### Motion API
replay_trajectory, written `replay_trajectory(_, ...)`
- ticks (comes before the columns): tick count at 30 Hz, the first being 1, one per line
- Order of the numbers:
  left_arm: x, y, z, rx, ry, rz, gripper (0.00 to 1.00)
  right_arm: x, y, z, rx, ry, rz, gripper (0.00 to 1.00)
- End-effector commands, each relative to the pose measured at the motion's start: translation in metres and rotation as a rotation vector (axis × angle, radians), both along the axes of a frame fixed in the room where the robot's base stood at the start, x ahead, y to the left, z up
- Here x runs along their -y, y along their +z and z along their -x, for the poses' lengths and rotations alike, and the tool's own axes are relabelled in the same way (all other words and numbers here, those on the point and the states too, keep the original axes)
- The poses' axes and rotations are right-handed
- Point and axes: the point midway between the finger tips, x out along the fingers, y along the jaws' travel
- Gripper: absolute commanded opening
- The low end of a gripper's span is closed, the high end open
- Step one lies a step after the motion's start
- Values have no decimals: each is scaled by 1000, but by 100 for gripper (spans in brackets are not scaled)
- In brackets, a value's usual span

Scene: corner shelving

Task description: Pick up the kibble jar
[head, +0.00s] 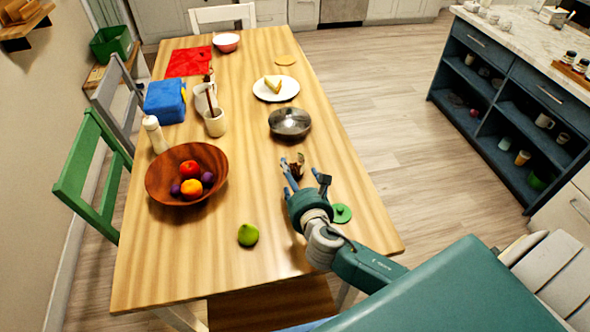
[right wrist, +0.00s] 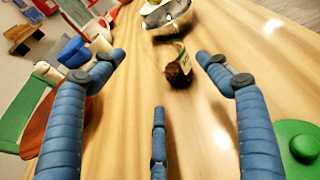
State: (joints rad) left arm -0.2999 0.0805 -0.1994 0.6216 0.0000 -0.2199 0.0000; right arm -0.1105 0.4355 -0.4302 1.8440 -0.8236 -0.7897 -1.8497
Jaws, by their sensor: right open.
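The kibble jar (head: 298,167) is a small jar with brown contents and a pale label, on the wooden table near its right side. In the right wrist view the jar (right wrist: 179,70) lies ahead of the fingers, slightly right of centre, and looks tilted or lying over; I cannot tell which. My right gripper (head: 308,174) is open, with its fingers spread just short of the jar. In the right wrist view nothing is between its fingers (right wrist: 158,78). The gripper partly hides the jar in the head view. My left gripper is not in view.
A green round lid-like thing (head: 341,213) lies right of my gripper. A metal bowl (head: 290,122) stands behind the jar. A green fruit (head: 248,235) and a wooden fruit bowl (head: 158,196) are to the left. A plate with cake (head: 288,93) is farther back.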

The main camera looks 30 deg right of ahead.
Motion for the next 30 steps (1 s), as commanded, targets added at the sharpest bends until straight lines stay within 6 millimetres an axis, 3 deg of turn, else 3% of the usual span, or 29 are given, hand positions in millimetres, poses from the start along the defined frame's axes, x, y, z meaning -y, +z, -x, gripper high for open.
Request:
replay_trajectory(3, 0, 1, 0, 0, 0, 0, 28, 5, -5, -19, 1, -2, 0, 75)
replay_trajectory(11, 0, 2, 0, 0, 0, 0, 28, 11, -11, -38, 0, -3, -1, 75)
replay_trajectory(19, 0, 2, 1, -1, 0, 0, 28, 22, -24, -72, 0, -1, -1, 75)
replay_trajectory(28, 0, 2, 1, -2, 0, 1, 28, 23, -27, -78, -1, 1, -1, 75)
replay_trajectory(30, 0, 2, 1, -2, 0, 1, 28, 23, -27, -78, -1, 0, -1, 65)
